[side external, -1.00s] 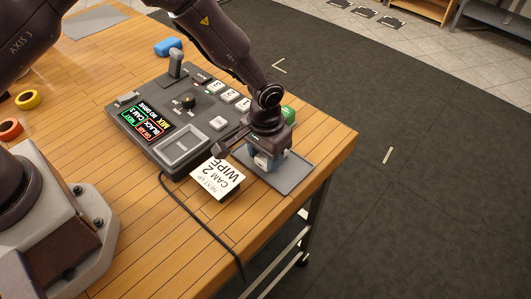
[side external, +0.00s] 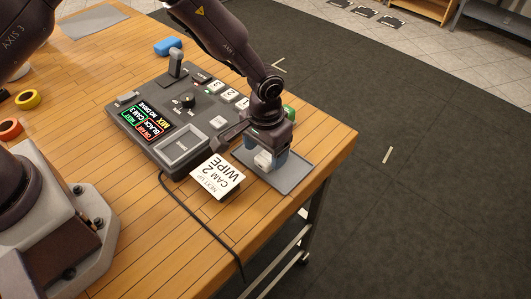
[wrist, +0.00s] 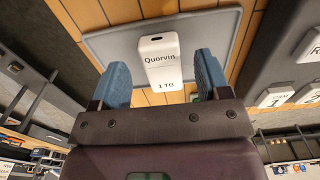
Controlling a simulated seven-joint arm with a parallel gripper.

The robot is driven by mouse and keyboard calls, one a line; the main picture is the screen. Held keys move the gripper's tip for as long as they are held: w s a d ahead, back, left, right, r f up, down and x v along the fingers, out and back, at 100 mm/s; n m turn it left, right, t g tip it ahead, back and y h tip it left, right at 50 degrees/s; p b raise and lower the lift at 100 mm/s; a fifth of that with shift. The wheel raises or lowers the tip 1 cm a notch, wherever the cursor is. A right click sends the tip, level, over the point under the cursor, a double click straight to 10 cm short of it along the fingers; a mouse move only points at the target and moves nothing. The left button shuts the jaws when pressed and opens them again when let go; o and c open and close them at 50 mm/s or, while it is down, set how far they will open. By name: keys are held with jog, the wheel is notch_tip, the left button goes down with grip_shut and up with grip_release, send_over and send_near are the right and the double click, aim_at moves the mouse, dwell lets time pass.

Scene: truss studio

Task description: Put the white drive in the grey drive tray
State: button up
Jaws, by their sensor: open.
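The white drive (side external: 263,160), marked "Quorvin" and "1 TB", shows over the grey tray (side external: 294,174) at the table corner. In the wrist view the drive (wrist: 160,62) is between my two blue fingers, with a visible gap on each side, and the tray's surface (wrist: 112,45) lies behind it. It seems to stand on the tray, though its lower end is hard to see. My gripper (wrist: 160,78) is open around the drive and does not grip it. In the side view my gripper (side external: 268,158) is just above the tray.
A dark control console (side external: 185,110) with keys, a lever and a lit screen stands left of the tray; it has a grey recess (side external: 180,147). A white "CAM 2 WIPE" card (side external: 218,177) is near the tray's left side. The table edge is close on the right.

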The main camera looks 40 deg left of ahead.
notch_tip(320, 180, up, 10)
notch_tip(320, 180, up, 9)
jog(key=t, duration=0.1)
send_over(265, 158)
jog(key=s+a, duration=0.2)
jog(key=a, duration=0.2)
jog(key=s+a+r+t, duration=0.1)
jog(key=s+a+r, duration=0.3)
jog(key=r, duration=0.3)
jog(key=s+a+r+t, duration=0.1)
jog(key=s+a, duration=0.3)
jog(key=s, duration=0.4)
jog(key=s+a+r+t, duration=0.2)
jog(key=s+a+r, duration=0.2)
jog(key=s, duration=0.3)
jog(key=shift+s+r+t, duration=0.3)
jog(key=shift+s+r, duration=0.05)
